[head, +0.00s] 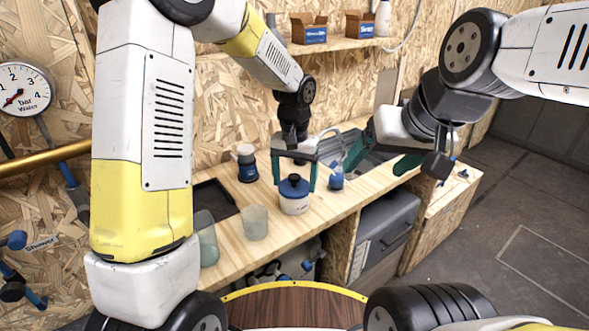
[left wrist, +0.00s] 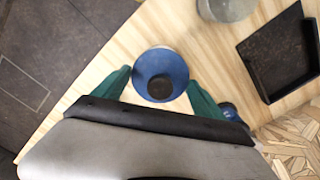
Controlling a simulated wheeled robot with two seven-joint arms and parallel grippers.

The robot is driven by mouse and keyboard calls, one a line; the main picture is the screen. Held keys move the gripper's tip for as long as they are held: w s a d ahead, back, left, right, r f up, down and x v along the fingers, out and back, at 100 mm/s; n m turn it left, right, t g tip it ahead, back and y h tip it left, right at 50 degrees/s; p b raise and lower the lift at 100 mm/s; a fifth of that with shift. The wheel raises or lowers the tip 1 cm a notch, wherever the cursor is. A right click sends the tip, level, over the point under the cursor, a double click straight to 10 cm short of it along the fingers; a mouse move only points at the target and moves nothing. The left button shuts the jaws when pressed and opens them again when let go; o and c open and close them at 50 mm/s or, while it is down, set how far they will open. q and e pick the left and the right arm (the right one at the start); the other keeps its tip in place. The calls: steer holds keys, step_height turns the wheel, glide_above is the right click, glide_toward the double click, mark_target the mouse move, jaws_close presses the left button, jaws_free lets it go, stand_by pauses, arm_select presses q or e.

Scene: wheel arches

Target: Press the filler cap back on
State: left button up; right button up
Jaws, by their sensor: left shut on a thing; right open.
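A white pot (head: 294,204) with a blue filler cap (head: 294,187) on top stands upright on the wooden bench. The cap has a dark round knob and shows from above in the left wrist view (left wrist: 146,66). My left gripper (head: 294,185) points down over the pot. Its green fingers lie on both sides of the cap, shut on it. The cap appears to sit on the pot's rim; whether it is fully down I cannot tell. My right gripper (head: 381,158) is open and empty, above the bench to the right of the pot.
A clear cup (head: 254,222) and a greenish glass (head: 207,241) stand left of the pot. A dark tray (head: 214,199) and a blue-and-dark jar (head: 247,165) are behind them. A small blue bottle (head: 336,178) stands close to the pot's right. The bench's front edge is near.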

stand_by(0.3)
arm_select(q)
steer(key=o, duration=1.3)
steer(key=shift+r, duration=3.5)
jaws_close()
steer(key=shift+f, duration=0.15)
